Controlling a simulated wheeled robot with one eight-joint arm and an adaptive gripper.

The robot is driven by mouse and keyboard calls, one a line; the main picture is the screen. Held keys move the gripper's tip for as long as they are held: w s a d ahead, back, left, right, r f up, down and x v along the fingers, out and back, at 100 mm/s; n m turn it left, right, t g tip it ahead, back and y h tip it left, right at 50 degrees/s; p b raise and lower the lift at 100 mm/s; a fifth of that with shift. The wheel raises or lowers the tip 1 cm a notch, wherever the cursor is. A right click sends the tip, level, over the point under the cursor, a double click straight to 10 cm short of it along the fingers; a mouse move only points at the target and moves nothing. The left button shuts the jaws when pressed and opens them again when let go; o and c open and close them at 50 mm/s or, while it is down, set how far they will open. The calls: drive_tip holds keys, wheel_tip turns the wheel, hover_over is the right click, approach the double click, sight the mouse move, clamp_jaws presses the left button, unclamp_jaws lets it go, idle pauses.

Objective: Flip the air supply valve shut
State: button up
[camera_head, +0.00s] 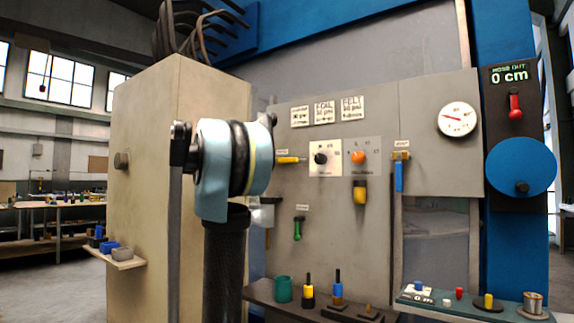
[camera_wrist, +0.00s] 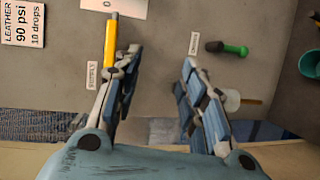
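The air supply valve has a yellow lever (camera_head: 288,160), lying horizontally on the grey panel at the edge of my arm. In the wrist view, the yellow lever (camera_wrist: 110,45) stands beside a SUPPLY label (camera_wrist: 92,75), near my left finger. My gripper (camera_wrist: 160,66) is open, its two fingers spread wide with only bare panel seen between the tips. The left fingertip overlaps the lever's lower end in the picture; I cannot tell whether they touch. In the head view my arm hides most of the gripper and the valve's left end.
A green-handled lever (camera_head: 297,228) hangs below the supply valve and also shows in the wrist view (camera_wrist: 236,50). Knobs, a yellow handle (camera_head: 359,192) and a blue lever (camera_head: 399,176) are further right. A shelf below holds a green cup (camera_head: 284,289) and tools.

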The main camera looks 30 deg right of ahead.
sight(287, 160)
drive_tip(key=w+d+r+h, duration=0.2)
drive_tip(key=w+r, duration=0.1)
drive_tip(key=r, duration=0.3)
drive_tip(key=d, duration=1.6)
drive_tip(key=shift+w+d+r, duration=0.15)
drive_tip(key=shift+d+r, duration=0.05)
drive_tip(key=shift+d, duration=0.1)
clamp_jaws()
